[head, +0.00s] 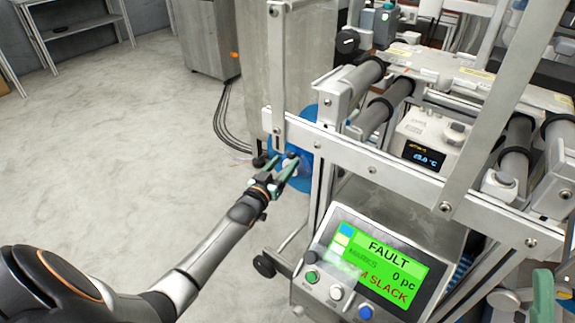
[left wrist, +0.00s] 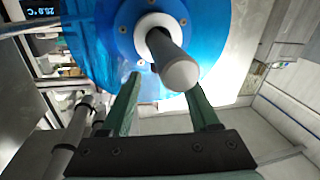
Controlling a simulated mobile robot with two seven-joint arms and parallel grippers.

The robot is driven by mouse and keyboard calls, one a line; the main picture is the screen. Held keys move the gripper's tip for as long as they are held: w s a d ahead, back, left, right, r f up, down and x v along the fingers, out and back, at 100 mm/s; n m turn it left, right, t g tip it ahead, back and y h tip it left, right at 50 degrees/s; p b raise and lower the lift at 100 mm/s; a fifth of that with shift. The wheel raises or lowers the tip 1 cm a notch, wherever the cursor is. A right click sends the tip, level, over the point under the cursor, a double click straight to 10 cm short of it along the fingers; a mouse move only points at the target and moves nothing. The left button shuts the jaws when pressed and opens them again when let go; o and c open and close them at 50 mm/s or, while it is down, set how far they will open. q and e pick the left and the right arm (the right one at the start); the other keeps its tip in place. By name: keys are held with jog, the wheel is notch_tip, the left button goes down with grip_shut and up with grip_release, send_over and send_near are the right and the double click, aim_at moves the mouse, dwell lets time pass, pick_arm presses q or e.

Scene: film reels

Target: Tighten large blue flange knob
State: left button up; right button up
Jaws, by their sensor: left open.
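The large blue flange (left wrist: 122,28) shows at the top of the left wrist view. It is a round blue hub with screws and a white centre ring, in front of a wider blue disc (left wrist: 88,48). A dark shaft with a grey rounded end (left wrist: 180,74) sticks out of its centre. In the head view the blue disc (head: 306,117) is partly hidden behind the machine frame and my gripper. My left gripper (head: 285,166) is open in front of it; in the left wrist view its green fingers (left wrist: 163,88) lie below the hub, apart, with nothing clearly held.
A silver machine frame (head: 395,172) with rollers stands right of my arm. A control panel (head: 365,265) below it reads FAULT. A green part (head: 543,297) at the lower right edge may be my right gripper. Open floor (head: 120,140) lies left.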

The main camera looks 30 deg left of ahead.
aim_at(291, 156)
pick_arm(q)
jog(key=shift+w+a+b, duration=0.15)
jog(key=shift+w+b, duration=0.25)
jog(key=shift+w, duration=0.9)
grip_shut()
